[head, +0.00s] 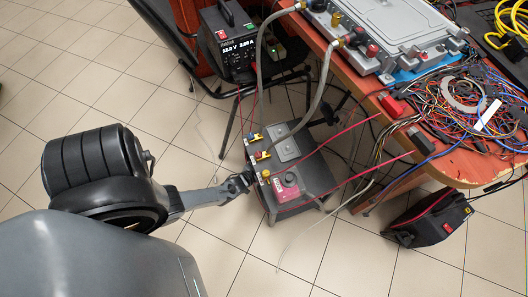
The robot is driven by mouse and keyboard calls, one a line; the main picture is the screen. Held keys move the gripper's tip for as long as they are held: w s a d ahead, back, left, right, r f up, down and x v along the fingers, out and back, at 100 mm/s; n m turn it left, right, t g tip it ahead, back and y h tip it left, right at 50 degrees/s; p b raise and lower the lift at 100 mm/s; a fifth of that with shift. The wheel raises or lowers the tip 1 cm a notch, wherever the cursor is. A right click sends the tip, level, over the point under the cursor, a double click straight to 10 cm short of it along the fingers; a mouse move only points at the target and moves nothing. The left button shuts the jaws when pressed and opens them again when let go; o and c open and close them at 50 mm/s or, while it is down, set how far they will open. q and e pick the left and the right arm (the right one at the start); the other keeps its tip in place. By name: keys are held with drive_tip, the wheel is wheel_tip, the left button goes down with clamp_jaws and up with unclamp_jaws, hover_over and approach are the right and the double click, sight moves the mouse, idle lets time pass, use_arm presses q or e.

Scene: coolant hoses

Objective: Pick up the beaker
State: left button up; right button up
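I cannot make out a beaker in the head view. My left gripper (247,180) reaches in from the left, its dark tip at the left edge of a dark box (313,177) on the floor. It is too small to tell whether its fingers are open, or whether they touch the box. The box carries a pinkish-red part (287,185), a grey plate (284,148) and small yellow-topped fittings along its left side. My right gripper is not in view.
Grey hoses (322,82) run from a grey metal unit (385,35) on the wooden table (462,168) down to the box. Tangled wires (470,105) cover the table's right side. A power supply (228,42) stands behind. A black bag (432,218) lies right. Tiled floor is clear at lower middle.

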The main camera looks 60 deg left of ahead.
use_arm(q)
drive_tip(key=shift+w+d, duration=0.1)
drive_tip(key=shift+w, duration=0.15)
drive_tip(key=shift+s, duration=0.2)
drive_tip(key=c, duration=1)
drive_tip(key=shift+w, duration=0.1)
drive_tip(key=shift+c, duration=0.2)
drive_tip(key=shift+r, duration=0.1)
